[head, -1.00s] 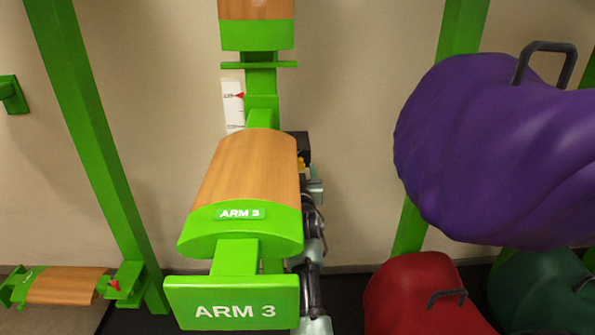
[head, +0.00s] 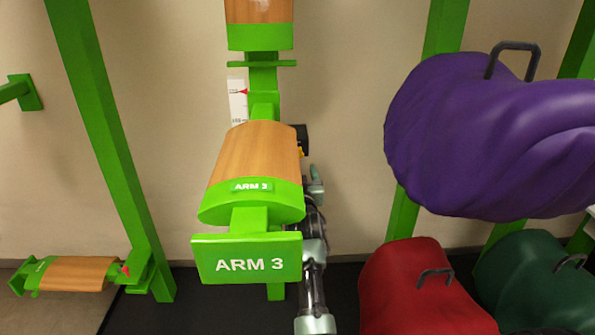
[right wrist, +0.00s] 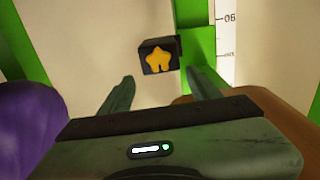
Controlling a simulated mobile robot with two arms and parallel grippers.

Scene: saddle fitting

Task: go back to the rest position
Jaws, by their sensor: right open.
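My right arm reaches up past the right side of the wood-topped ARM 3 rack (head: 255,155). Its gripper is partly hidden beside that rack in the head view. In the right wrist view my right gripper (right wrist: 160,88) has its two fingers spread apart, with nothing between them. A black block with a yellow star (right wrist: 158,57) is beyond the fingertips, against the green post; it also shows small in the head view (head: 302,136). My left gripper is not in view.
A purple covered saddle shape (head: 480,140) with a handle hangs at the right. Red (head: 420,290) and dark green (head: 530,280) ones are below it. A lower wood-topped arm (head: 75,272) is at left. Green uprights (head: 100,130) stand before the wall.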

